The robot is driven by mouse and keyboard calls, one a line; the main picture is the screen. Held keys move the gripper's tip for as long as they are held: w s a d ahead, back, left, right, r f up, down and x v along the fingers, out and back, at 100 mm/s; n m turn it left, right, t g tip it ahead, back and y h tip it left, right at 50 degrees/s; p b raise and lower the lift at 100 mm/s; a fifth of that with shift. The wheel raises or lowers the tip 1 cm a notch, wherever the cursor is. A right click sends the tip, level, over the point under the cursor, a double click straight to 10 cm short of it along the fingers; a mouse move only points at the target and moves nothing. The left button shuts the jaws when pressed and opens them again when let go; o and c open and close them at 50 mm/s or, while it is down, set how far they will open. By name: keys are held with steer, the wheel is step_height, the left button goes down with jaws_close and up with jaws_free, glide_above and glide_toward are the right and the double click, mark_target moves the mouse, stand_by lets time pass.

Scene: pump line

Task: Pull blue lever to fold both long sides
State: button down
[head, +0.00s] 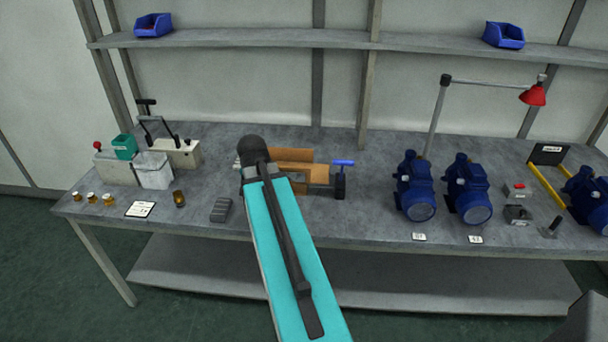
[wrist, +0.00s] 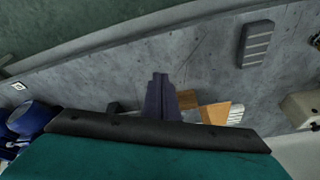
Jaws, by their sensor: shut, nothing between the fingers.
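The blue lever (head: 343,162) sticks up at the right end of the folding station, on top of a dark post. A brown cardboard box (head: 318,174) lies in the station, with a flap standing at its back. My arm covers the left part of the station in the head view. My gripper (wrist: 160,80) shows in the wrist view as two dark fingers pressed together, with nothing between them. Part of the cardboard (wrist: 215,112) shows just right of the fingers there. I cannot make out the blue lever in the wrist view. In the head view my gripper is hidden behind my arm.
A grey ribbed block (head: 221,210) lies left of my arm on the workbench (head: 350,214). Bins and a lever press (head: 175,150) stand at the left. Bare bench lies between station and pumps.

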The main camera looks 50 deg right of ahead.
steer(key=w+a+f+n+g+y+b, duration=0.15)
steer(key=a+f+n, duration=0.45)
steer(key=a+f, duration=0.7)
steer(key=a+f+n+y, duration=0.2)
steer(key=a+f+n, duration=0.4)
steer(key=a+f, duration=0.75)
steer(key=s+a+f+n+g+b, duration=0.1)
steer(key=s+a+f+b, duration=0.3)
steer(key=s+f, duration=0.9)
steer(key=s+a+f+n+g+b, duration=0.2)
steer(key=s+a+f+g+b, duration=0.2)
steer(key=s+f, duration=0.8)
steer(key=shift+s+a+f+n, duration=0.3)
steer(key=shift+s+a+f, duration=0.05)
steer(key=shift+a+f, duration=0.05)
steer(key=shift+d, duration=0.1)
